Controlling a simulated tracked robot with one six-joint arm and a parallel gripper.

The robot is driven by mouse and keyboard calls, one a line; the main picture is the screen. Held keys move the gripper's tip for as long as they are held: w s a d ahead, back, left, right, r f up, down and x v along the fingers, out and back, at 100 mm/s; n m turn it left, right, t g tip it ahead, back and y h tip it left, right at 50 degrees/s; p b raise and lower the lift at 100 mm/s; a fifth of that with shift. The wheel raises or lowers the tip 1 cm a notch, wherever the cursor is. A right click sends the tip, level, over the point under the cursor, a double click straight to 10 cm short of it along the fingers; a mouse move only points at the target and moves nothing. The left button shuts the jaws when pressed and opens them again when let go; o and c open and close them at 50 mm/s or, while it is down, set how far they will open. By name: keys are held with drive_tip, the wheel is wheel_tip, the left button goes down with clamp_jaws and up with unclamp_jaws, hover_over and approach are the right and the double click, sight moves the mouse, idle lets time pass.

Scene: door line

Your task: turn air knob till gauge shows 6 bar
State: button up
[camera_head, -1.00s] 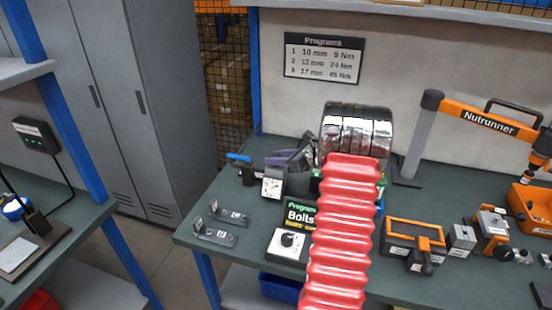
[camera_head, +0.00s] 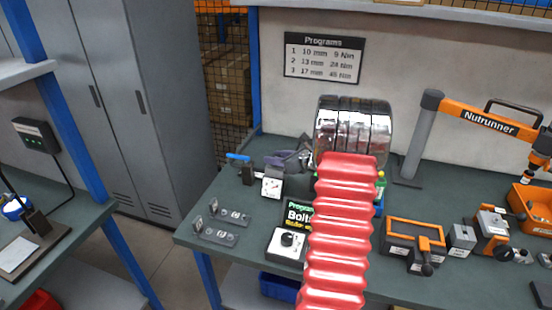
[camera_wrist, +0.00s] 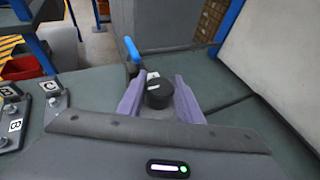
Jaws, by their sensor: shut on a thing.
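The black air knob (camera_wrist: 158,93) stands between the two purple fingers of my gripper (camera_wrist: 160,98) in the wrist view; the fingers are closed on its sides. A small pale mark shows on its far edge. In the head view my purple gripper (camera_head: 292,160) is just behind the white-faced gauge (camera_head: 272,186), and the knob is hidden there. The gauge's needle is too small to read. A blue-handled lever (camera_head: 238,158) stands left of the gauge; it also shows in the wrist view (camera_wrist: 132,50), beyond the knob.
My red arm covers the middle. Orange tools (camera_head: 415,237) are on the right.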

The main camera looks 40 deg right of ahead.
drive_tip(key=o, duration=1)
drive_tip(key=shift+o, duration=0.2)
drive_tip(key=v, duration=1.3)
drive_tip(key=shift+s+r, duration=0.15)
drive_tip(key=shift+s, duration=0.15)
